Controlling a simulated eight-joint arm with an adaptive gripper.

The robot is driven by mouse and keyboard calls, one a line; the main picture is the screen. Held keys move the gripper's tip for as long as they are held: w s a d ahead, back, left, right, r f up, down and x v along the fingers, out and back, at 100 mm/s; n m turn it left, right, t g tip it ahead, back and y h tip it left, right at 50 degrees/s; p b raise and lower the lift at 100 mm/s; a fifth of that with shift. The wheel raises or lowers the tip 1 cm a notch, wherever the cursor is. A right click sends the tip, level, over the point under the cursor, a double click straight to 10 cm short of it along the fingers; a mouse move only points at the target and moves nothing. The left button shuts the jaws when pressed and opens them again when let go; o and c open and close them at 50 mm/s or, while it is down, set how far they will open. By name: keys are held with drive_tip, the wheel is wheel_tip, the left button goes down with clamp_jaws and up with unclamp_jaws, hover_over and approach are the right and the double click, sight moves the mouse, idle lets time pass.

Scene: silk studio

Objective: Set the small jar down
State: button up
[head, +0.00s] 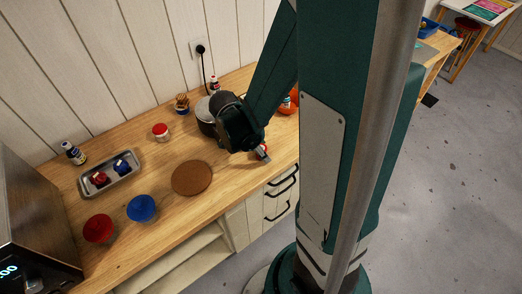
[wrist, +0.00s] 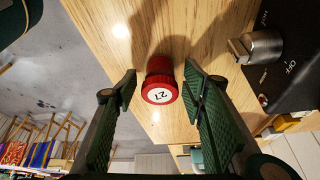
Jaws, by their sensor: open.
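A small jar with a red body and a white disc printed with a number (wrist: 159,90) sits against the wooden worktop in the wrist view. My gripper (wrist: 160,73) is open around it, with a gap between the jar and each green finger. The jar is mostly hidden there by my gripper. I cannot tell the jar's full height or its underside.
A round brown mat (head: 192,178) lies left of my gripper. A metal tray (head: 126,184) holds small red and blue items. A red bowl (head: 99,228), a blue bowl (head: 141,208) and a red-topped jar (head: 160,131) stand apart. A dark appliance with a knob (wrist: 262,47) is near the right finger.

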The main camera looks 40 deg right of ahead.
drive_tip(key=shift+r, duration=0.15)
drive_tip(key=p+v, duration=0.1)
drive_tip(key=v, duration=1.1)
drive_tip(key=shift+p, duration=0.35)
idle(0.5)
drive_tip(key=s+a+r+n+t+y, duration=0.2)
drive_tip(key=a+r+n+t, duration=0.2)
drive_tip(key=n, duration=0.6)
drive_tip(key=s+a+r+n+t+y, duration=0.1)
drive_tip(key=a+r+n+t, duration=0.3)
drive_tip(key=a+r+n, duration=0.4)
drive_tip(key=shift+s+a+r+n+y, duration=0.15)
drive_tip(key=shift+s+r+n+y, duration=0.25)
drive_tip(key=shift+r+n+y, duration=0.65)
drive_tip(key=shift+r+h, duration=0.25)
wheel_tip(320, 180, down, 5)
drive_tip(key=b, duration=0.5)
